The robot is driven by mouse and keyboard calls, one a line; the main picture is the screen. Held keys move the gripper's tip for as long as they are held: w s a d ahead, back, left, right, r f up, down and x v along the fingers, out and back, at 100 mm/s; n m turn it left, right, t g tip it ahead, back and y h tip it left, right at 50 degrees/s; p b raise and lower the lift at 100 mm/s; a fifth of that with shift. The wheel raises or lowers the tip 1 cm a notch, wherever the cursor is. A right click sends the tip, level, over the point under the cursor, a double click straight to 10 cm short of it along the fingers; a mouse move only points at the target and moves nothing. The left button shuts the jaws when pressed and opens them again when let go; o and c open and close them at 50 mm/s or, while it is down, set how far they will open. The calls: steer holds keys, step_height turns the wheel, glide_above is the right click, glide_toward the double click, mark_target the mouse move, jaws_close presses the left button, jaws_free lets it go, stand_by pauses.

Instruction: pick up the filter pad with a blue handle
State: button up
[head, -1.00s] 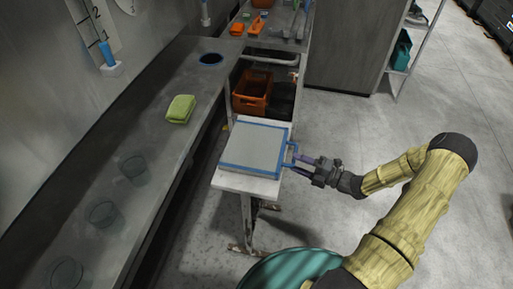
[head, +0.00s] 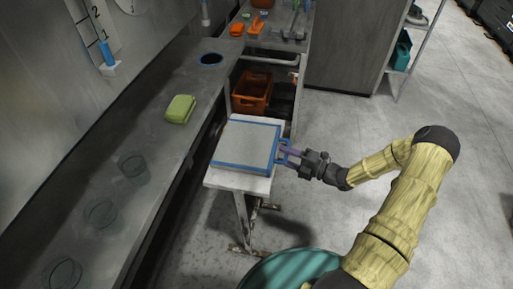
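The filter pad (head: 246,140) is a flat pale square with a blue border and a blue handle (head: 287,154) on its right side. It lies on, or just above, a small white stand (head: 240,182); I cannot tell if there is a gap under it. The fingers hide part of the handle.
A long grey counter (head: 108,165) runs along the left with a green sponge (head: 180,109) on it. An orange crate (head: 252,92) sits under the bench behind. A teal round object (head: 290,268) is near the front. Floor on the right is clear.

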jaws_close()
steer(key=shift+a, duration=0.1)
steer(key=shift+r, duration=0.1)
step_height(320, 180, up, 9)
steer(key=shift+r+p, duration=0.15)
steer(key=shift+p, duration=0.7)
steer(key=shift+r, duration=0.25)
steer(key=shift+s, duration=0.1)
